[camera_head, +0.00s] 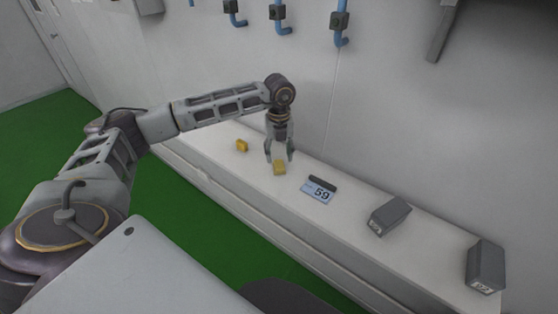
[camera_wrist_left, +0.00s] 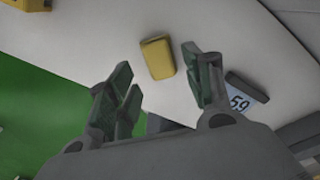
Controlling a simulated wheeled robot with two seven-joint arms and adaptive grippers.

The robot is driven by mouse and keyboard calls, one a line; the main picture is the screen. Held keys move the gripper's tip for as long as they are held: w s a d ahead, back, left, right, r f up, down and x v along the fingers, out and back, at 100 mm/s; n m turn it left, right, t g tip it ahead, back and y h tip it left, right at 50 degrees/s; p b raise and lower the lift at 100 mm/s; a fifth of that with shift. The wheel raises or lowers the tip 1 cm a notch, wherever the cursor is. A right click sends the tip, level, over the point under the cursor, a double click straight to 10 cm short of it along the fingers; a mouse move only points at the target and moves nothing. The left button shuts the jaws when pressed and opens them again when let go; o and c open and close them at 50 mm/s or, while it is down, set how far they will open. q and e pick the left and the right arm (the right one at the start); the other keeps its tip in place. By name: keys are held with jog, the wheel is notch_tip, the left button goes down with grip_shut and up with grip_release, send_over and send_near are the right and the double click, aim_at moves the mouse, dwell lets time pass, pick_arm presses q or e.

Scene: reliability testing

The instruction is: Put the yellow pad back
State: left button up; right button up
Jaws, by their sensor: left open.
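A small yellow pad (camera_head: 279,168) lies on the white ledge (camera_head: 225,143) below my left gripper (camera_head: 279,156). In the left wrist view, this yellow pad (camera_wrist_left: 158,58) sits just beyond the fingertips of my left gripper (camera_wrist_left: 155,75). The gripper is open and points down, with nothing between its fingers. A second yellow block (camera_head: 241,145) lies on the ledge to the left, nearer the far end. It also shows at the top edge of the left wrist view (camera_wrist_left: 112,10). My right gripper does not show.
A dark holder with a blue "59" card (camera_head: 318,190) lies on the ledge just right of the pad. Two grey boxes, one in the middle right (camera_head: 390,216) and one at the right end (camera_head: 486,265), stand farther along. The wall is close behind the ledge.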

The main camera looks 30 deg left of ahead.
aim_at(279, 164)
pick_arm(q)
notch_tip(279, 164, up, 8)
jog(key=b, duration=0.1)
dwell(0.4)
